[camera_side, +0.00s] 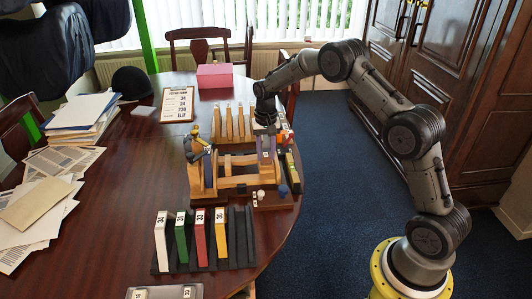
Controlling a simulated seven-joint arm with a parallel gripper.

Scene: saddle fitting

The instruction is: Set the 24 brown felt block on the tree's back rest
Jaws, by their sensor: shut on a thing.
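The wooden saddle tree (238,182) stands near the right edge of the table, an open frame with uprights at both ends. My gripper (267,128) points down behind its right end; the fingers are small and mostly hidden. Just below the gripper is a purplish-brown block (266,148) with a white label. The gripper seems shut on this block, but its number is too small to read. I cannot tell whether the block touches the tree. The back rest cannot be clearly made out.
A black rack (240,240) in front holds upright numbered white, green, red and yellow blocks. Tan upright pieces (231,124) stand behind the tree, coloured blocks (292,168) at its right. A pink box (214,76) and framed card (177,104) lie farther back.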

